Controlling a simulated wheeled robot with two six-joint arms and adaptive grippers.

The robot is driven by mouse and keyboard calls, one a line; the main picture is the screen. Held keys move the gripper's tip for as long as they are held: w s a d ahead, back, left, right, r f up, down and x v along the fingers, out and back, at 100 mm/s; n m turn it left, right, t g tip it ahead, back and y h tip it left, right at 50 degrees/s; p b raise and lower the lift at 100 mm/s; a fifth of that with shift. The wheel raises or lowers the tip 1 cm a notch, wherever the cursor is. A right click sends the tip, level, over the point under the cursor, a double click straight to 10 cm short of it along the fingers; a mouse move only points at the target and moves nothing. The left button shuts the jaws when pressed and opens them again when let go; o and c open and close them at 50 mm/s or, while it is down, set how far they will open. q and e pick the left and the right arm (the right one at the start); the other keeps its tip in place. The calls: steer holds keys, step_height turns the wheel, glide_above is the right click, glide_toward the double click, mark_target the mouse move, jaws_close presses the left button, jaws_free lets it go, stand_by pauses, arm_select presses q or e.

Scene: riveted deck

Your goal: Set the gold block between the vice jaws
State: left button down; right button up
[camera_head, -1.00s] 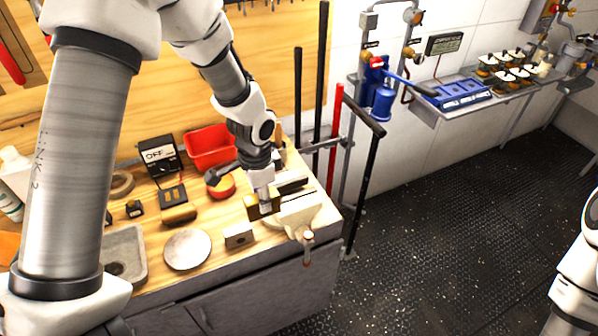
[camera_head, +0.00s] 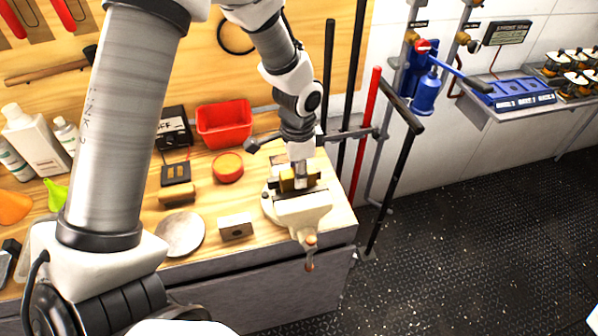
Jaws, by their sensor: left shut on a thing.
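The cream vice (camera_head: 302,213) stands at the front right corner of the wooden bench, with its handle hanging over the front edge. My left gripper (camera_head: 299,180) points down over the vice and is shut on the gold block (camera_head: 287,184). The block is at the vice's jaw opening, with part of it showing to the left of my fingers. The fingers hide the rest of the block and part of the jaws, so I cannot tell whether it touches the jaw bottom. My right gripper is out of view.
Left of the vice are a small metal block with a hole (camera_head: 236,228), a round pale disc (camera_head: 181,234) and a red round tin (camera_head: 228,167). A red bin (camera_head: 224,124) stands behind. Upright bars (camera_head: 367,130) rise right of the bench.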

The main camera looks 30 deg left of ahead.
arm_select(q)
steer(key=shift+s+f, duration=0.15)
steer(key=shift+f, duration=0.35)
steer(key=c, duration=0.8)
jaws_free()
step_height(320, 180, up, 13)
steer(key=b, duration=0.1)
steer(key=shift+r, duration=0.15)
